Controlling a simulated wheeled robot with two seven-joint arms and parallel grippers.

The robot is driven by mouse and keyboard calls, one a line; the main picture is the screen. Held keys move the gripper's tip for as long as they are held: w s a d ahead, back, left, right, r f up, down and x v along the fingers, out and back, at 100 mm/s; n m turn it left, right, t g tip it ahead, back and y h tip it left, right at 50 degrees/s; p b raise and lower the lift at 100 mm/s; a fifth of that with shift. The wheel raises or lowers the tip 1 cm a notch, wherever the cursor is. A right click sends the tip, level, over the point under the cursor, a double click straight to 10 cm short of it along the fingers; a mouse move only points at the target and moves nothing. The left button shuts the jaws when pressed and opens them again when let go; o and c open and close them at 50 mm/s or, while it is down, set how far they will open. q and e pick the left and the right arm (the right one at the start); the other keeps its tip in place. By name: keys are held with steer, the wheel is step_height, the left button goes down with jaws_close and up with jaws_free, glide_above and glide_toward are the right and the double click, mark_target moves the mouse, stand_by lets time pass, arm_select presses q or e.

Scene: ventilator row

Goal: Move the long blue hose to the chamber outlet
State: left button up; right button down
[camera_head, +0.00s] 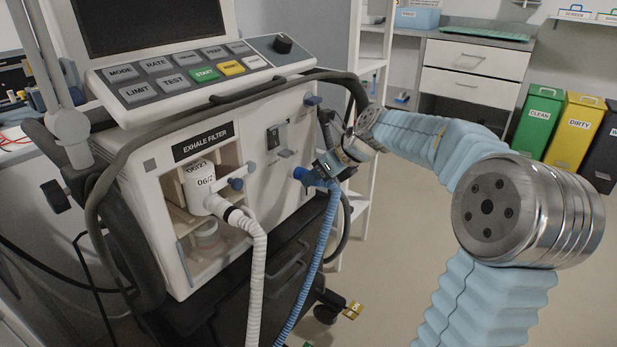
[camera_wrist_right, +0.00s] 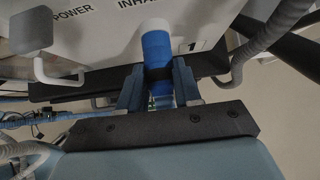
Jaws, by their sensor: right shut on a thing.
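The long blue hose (camera_head: 321,262) hangs down in front of the ventilator (camera_head: 170,245). Its blue end (camera_head: 315,177) is at the ventilator's front, at the lower right of the panel. My right gripper (camera_head: 333,168) is shut on this end. In the right wrist view the blue end (camera_wrist_right: 157,52) stands between my two fingers (camera_wrist_right: 158,88) and meets the white panel below the partly hidden word INHALE. I cannot tell whether it is still seated in the port. I cannot make out the chamber outlet. My left gripper is not in view.
A white hose (camera_head: 257,270) runs down from the exhale filter (camera_head: 200,190), left of the blue hose. A dark grey cable or rail (camera_head: 215,103) crosses the ventilator front above. Green (camera_head: 540,122) and yellow (camera_head: 577,127) bins stand at the back right. The floor right of the ventilator is open.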

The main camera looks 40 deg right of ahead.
steer(key=shift+s+d, duration=0.1)
steer(key=shift+s, duration=0.2)
steer(key=shift+s+d+b, duration=0.15)
steer(key=shift+s+d, duration=0.05)
steer(key=shift+s, duration=0.55)
steer(key=shift+s+d+b, duration=0.1)
steer(key=shift+s+d, duration=0.15)
steer(key=shift+s, duration=0.5)
steer(key=shift+s+d+b, duration=0.15)
steer(key=shift+s+d, duration=0.05)
steer(key=shift+s, duration=0.55)
